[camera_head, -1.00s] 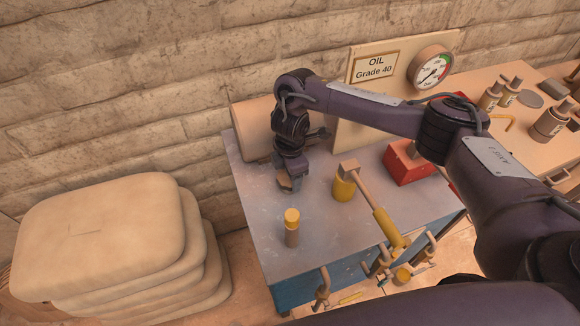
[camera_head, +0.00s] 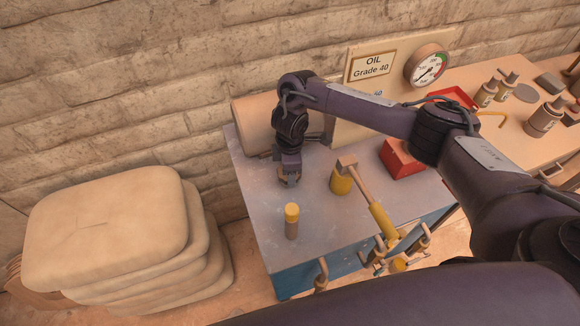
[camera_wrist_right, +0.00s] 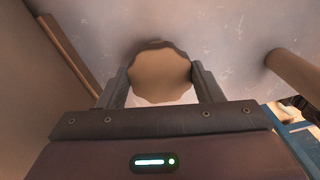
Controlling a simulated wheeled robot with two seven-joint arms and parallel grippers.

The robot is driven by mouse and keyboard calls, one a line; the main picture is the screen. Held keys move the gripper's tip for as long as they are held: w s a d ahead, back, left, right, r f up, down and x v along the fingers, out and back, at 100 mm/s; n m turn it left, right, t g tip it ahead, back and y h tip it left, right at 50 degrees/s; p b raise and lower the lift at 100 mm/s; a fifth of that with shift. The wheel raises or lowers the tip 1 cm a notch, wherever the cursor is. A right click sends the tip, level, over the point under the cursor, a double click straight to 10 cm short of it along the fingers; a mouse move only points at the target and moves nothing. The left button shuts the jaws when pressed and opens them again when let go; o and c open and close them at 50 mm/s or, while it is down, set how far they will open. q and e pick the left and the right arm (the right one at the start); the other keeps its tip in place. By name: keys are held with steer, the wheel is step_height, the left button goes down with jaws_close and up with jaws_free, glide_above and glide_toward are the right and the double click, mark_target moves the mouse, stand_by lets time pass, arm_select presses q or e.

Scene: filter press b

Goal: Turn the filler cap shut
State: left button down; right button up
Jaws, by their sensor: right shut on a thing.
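The filler cap (camera_wrist_right: 160,76) is a round tan knob with a scalloped rim, seen from above in the right wrist view. My right gripper (camera_wrist_right: 160,88) has a finger on each side of it and is shut on it. In the head view my right gripper (camera_head: 289,180) points down at the left part of the blue bench top (camera_head: 262,215), and the cap is mostly hidden under it. My left gripper is not in view.
A yellow-topped post (camera_head: 292,221) stands in front of the gripper. A yellow cylinder with a lever (camera_head: 342,180) and a red box (camera_head: 400,160) are to the right. A tan tank (camera_head: 255,124) is behind. Stacked sacks (camera_head: 110,225) lie at the left.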

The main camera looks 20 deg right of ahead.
steer(key=shift+w+r, duration=0.1)
steer(key=o, duration=1)
steer(key=shift+c, duration=0.2)
steer(key=shift+r, duration=0.35)
step_height(320, 180, up, 6)
steer(key=shift+f+p, duration=0.1)
steer(key=shift+p, duration=0.45)
steer(key=shift+r, duration=0.65)
steer(key=shift+f, duration=0.1)
